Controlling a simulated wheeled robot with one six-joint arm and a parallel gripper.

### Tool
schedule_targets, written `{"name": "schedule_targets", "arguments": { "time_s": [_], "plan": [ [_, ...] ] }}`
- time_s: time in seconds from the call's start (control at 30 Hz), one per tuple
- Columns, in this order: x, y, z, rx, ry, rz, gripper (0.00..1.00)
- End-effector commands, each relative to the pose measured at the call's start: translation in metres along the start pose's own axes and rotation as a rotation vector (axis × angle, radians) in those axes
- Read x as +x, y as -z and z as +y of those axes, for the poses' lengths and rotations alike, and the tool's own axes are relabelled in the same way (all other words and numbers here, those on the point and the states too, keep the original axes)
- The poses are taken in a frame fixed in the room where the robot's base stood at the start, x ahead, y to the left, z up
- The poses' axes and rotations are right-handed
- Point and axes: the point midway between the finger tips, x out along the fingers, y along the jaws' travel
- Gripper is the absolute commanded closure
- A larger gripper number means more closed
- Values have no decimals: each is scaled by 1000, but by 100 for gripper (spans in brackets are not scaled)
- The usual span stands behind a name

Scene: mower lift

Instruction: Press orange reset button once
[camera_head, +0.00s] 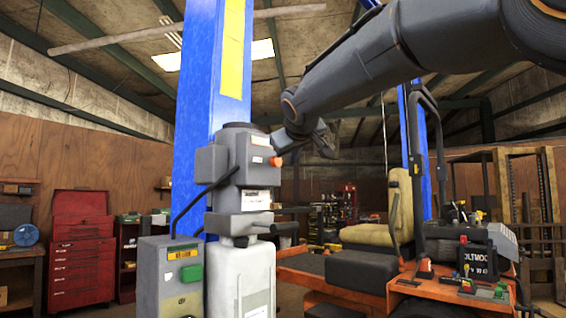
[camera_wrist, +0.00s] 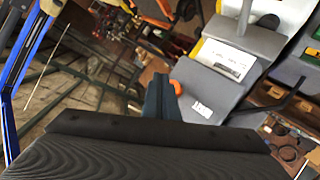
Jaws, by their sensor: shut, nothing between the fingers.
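The orange reset button (camera_head: 276,162) sticks out from the right side of a grey control box (camera_head: 238,160) on the blue lift post. In the wrist view the orange button (camera_wrist: 175,87) shows just right of my fingertips, partly hidden behind them. My gripper (camera_wrist: 160,82) is shut and empty, its fingers pointing toward the grey box. In the head view my gripper (camera_head: 283,139) is close to the button, slightly above and right of it. I cannot tell whether the fingertips touch the button.
The blue lift post (camera_head: 197,95) stands behind the control box. A grey unit with a green button (camera_head: 191,273) and a black lever arm are at lower left. An orange mower with a tan seat (camera_head: 390,225) stands at right. A red tool cabinet (camera_head: 80,250) is far left.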

Motion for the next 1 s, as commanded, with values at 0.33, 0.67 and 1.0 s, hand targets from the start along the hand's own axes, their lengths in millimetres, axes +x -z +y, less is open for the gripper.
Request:
{"name": "schedule_targets", "arguments": {
  "time_s": [0.33, 0.67, 1.0],
  "plan": [
    [1, 1, -1, 0, 0, 0, 100],
    [6, 4, -4, 0, 0, 0, 100],
    [6, 5, -5, 0, 0, 0, 100]
  ]
}}
